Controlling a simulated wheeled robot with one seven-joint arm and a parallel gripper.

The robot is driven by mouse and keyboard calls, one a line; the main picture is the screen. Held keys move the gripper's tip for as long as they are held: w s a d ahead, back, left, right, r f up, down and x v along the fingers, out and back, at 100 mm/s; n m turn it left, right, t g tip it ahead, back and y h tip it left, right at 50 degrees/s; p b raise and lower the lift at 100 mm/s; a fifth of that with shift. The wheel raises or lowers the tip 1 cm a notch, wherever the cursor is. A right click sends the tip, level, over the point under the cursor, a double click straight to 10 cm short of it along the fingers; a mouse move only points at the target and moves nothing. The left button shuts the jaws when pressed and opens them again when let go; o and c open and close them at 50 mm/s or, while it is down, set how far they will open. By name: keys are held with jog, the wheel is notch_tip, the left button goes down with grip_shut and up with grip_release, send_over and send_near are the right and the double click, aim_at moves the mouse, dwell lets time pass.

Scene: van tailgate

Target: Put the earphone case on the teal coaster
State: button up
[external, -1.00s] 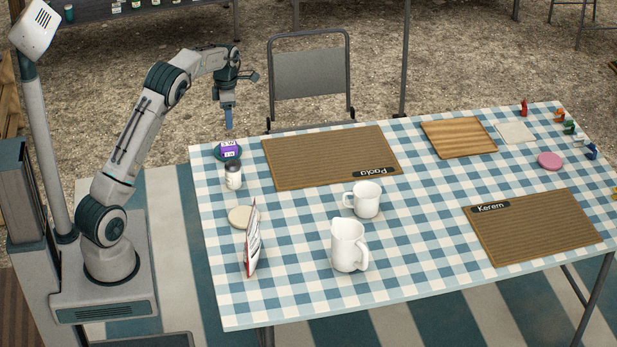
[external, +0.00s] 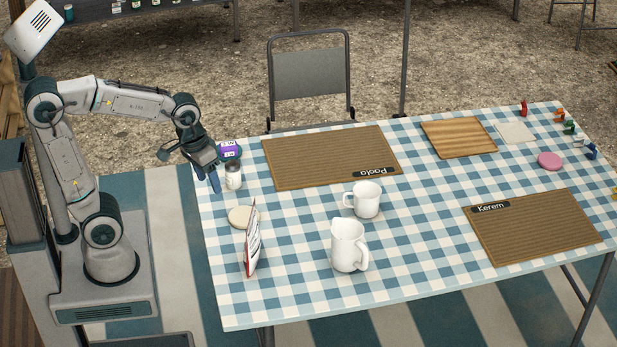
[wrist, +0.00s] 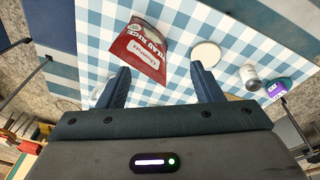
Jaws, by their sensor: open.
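The earphone case (external: 229,148), a small purple box with white markings, rests on the round teal coaster (external: 239,156) at the table's far left corner. The case also shows at the right edge of the wrist view (wrist: 277,88). My gripper (external: 214,184) is open and empty, just left of the coaster and of a small white jar, near the table's left edge. In the external view my gripper partly hides the coaster's left side. In the wrist view my two fingers (wrist: 160,70) are spread apart with nothing between them.
A cream disc (external: 240,217) and an upright red-and-white packet (external: 252,240) are nearer the front. A mug (external: 366,199), a pitcher (external: 348,246) and a brown placemat (external: 330,142) lie further right.

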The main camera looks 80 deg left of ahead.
jog(key=s+d+f+m, duration=0.2)
jog(key=s+d+m, duration=0.1)
jog(key=s+m, duration=0.2)
jog(key=shift+s+d, duration=0.35)
